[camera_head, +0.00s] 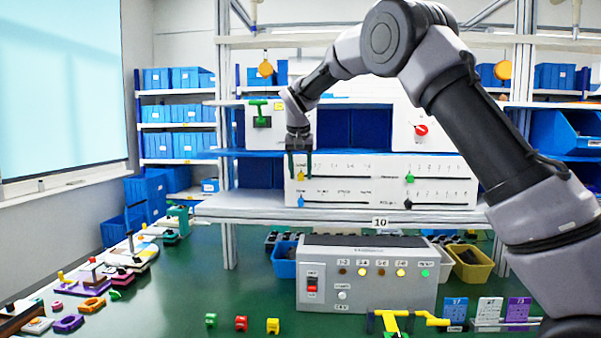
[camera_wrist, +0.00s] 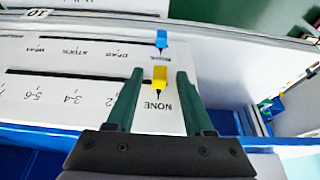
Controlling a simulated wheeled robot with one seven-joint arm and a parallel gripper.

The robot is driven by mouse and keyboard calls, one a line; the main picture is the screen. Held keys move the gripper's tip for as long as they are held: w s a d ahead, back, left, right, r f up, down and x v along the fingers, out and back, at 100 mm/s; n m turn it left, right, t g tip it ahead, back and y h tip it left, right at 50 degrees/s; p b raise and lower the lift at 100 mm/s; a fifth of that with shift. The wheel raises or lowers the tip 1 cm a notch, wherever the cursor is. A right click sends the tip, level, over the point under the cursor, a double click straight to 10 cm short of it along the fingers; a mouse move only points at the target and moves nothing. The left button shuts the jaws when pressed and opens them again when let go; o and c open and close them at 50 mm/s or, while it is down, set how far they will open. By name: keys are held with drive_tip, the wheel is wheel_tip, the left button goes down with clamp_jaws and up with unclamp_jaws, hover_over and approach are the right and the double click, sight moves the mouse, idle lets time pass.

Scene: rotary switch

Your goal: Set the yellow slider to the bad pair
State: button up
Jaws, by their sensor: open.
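The yellow slider (camera_head: 301,176) is at the left end of the upper slot on the white slider panel (camera_head: 340,188). In the wrist view, the yellow slider (camera_wrist: 159,78) points at NONE, with pair labels such as 3-4 and 5-6 along its slot. My gripper (camera_head: 299,174) is open, one finger on each side of the yellow slider; contact is not clear. The grey tester box (camera_head: 368,295) has a row of lamps with pair labels. The second lamp (camera_head: 362,272) and fourth lamp (camera_head: 401,272) look bright yellow. The first lamp (camera_head: 343,271) and third lamp (camera_head: 381,272) look darker.
A blue slider (camera_wrist: 161,39) sits close to the yellow one, on the neighbouring slot. A green slider (camera_head: 409,177) is on the panel's right half. A shelf edge (camera_head: 250,207) lies below the panel. Blue bins (camera_head: 351,128) stand behind it.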

clamp_jaws()
idle(1.5)
